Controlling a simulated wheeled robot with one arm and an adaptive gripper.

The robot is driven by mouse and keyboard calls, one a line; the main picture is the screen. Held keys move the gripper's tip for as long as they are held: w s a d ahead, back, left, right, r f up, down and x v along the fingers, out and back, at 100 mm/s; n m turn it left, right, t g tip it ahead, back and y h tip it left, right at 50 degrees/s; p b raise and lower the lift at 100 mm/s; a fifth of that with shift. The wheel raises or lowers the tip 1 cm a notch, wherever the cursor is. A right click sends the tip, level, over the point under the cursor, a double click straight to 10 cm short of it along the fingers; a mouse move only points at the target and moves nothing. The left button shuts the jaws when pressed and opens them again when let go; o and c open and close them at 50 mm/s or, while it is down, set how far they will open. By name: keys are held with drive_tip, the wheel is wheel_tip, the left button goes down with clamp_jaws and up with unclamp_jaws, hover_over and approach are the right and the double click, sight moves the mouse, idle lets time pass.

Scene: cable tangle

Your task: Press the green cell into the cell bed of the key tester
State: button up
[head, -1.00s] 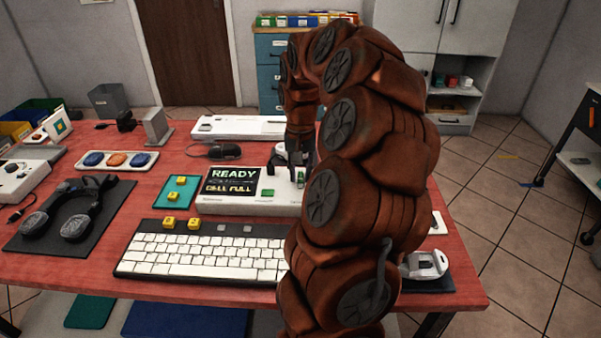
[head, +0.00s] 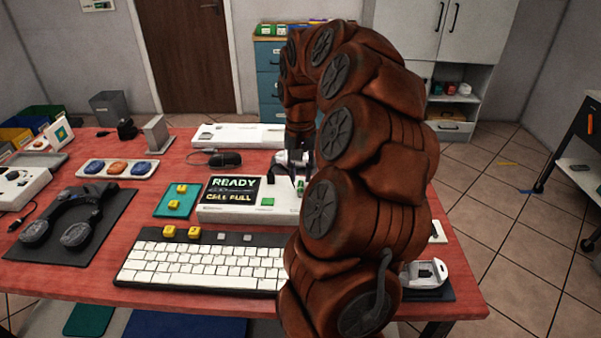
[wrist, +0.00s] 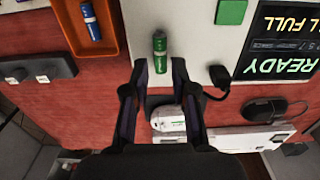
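The key tester (head: 235,213) is a white box on the red table, its screen (head: 231,190) reading READY and CELL FULL. The green cell (wrist: 160,52) lies on the tester's white top, near the edge, in the wrist view. A bit of it shows beside my arm in the head view (head: 301,187). It looks seated in the bed, but its depth is hard to judge. My gripper (wrist: 159,68) is open, its fingertips just short of the cell and on either side of its line, with nothing held. In the head view my arm hides most of the bed.
An orange tray (wrist: 112,44) holds a blue cell (wrist: 91,21). A black plug with a cable (wrist: 220,76) sits beside the tester. A white rounded device (wrist: 168,119) lies beneath the gripper. A keyboard (head: 200,265) stands in front of the tester.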

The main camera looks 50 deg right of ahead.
drive_tip(key=shift+o, duration=0.2)
drive_tip(key=o, duration=0.5)
drive_tip(key=shift+r, duration=0.15)
drive_tip(key=shift+r+p, duration=0.75)
drive_tip(key=shift+r, duration=1.6)
